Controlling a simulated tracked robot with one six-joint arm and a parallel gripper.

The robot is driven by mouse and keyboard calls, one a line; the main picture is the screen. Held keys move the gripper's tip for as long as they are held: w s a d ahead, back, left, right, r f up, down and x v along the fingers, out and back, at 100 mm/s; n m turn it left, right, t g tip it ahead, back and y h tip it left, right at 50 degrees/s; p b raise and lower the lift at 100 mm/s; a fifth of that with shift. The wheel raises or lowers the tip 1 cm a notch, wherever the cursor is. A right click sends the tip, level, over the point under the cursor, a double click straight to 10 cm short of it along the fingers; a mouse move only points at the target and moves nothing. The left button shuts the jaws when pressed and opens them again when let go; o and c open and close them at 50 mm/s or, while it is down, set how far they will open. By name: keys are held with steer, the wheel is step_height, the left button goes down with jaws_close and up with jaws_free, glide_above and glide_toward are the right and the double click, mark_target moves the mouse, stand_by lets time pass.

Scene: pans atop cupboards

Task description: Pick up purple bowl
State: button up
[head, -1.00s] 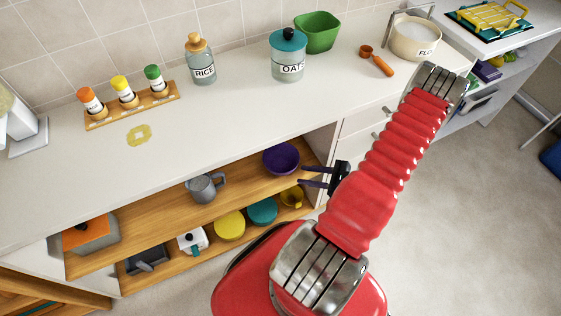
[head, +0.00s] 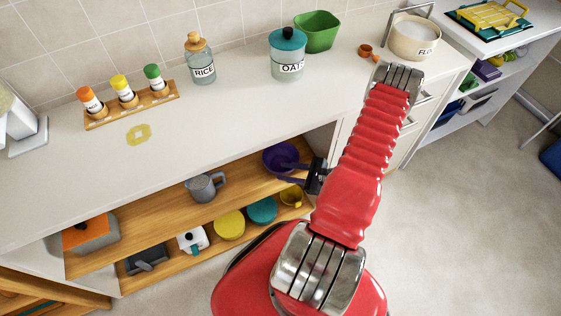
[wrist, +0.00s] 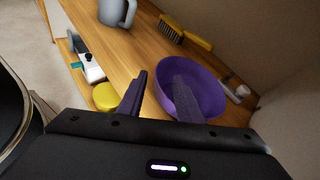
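The purple bowl (head: 272,158) stands upright on the upper wooden shelf of the open cupboard, near its right end. It also shows in the wrist view (wrist: 207,88). My gripper (head: 281,172) is open and reaches in from the right at the bowl's near side. In the wrist view, my gripper (wrist: 160,77) has its right finger over the bowl's inside and its left finger outside, with the near-left rim between them. I cannot tell whether either finger touches the bowl.
A grey mug (head: 206,187) stands left of the bowl on the same shelf. A brush (wrist: 171,31) lies behind the bowl. The countertop (head: 215,120) overhangs the shelf. A yellow lidded container (head: 230,225) and a teal one (head: 262,210) stand on the shelf below.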

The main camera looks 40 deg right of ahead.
steer(key=shift+x, duration=2.55)
steer(key=shift+c, duration=0.5)
jaws_close()
